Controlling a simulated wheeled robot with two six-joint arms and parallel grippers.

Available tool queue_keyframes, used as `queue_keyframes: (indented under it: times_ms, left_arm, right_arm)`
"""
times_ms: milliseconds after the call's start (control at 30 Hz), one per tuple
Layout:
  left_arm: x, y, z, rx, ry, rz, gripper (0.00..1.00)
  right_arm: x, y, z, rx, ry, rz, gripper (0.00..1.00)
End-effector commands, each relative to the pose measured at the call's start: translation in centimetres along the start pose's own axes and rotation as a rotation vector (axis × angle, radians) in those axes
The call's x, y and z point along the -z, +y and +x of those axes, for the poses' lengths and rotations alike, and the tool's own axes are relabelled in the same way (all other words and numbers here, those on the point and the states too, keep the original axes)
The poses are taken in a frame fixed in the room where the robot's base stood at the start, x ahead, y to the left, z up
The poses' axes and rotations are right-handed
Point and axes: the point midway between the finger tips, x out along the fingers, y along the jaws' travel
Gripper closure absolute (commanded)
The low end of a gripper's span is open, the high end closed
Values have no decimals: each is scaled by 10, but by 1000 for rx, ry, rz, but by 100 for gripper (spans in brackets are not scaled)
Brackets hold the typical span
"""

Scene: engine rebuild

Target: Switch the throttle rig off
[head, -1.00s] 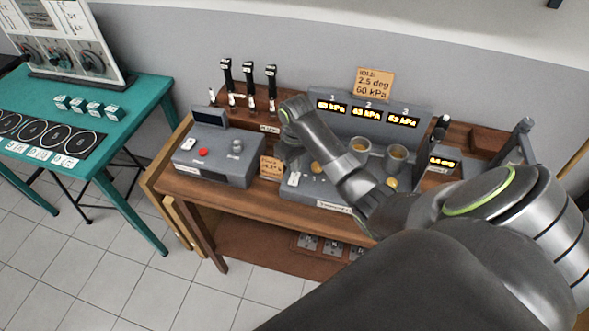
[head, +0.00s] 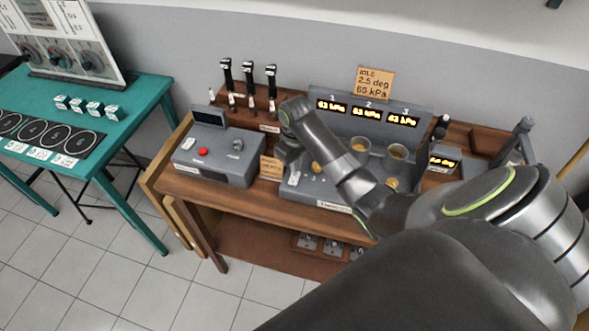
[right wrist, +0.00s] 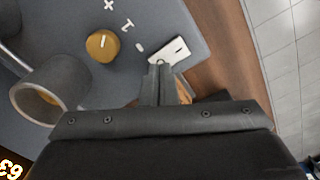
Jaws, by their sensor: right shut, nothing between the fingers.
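The throttle rig (head: 345,120) is a grey unit on the wooden bench, with three lit kPa displays on its back panel. Its small white rocker switch (head: 294,178) is at the front left of its deck. In the right wrist view the switch (right wrist: 168,53) lies right at my fingertips, beside a brass knob (right wrist: 103,45). My right gripper (right wrist: 158,68) is shut and empty, pointing down at the switch's near edge. I cannot tell whether it touches. In the head view my right gripper (head: 290,158) is just above the switch. My left gripper is out of view.
A grey box with a red button (head: 203,152) stands left of the rig. Black-handled tools (head: 248,82) stand behind it. Open cups (head: 397,156) rise from the rig's deck, and a small lit gauge (head: 444,162) is at right. A teal table (head: 130,125) is at left.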

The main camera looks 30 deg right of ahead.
Motion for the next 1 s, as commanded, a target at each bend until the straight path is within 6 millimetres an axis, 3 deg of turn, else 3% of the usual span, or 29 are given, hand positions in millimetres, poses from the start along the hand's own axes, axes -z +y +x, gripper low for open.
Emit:
queue_keyframes:
  times_ms: [1000]
  left_arm:
    - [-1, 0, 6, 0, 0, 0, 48]
  right_arm:
    - [0, 0, 16, 0, -1, 0, 100]
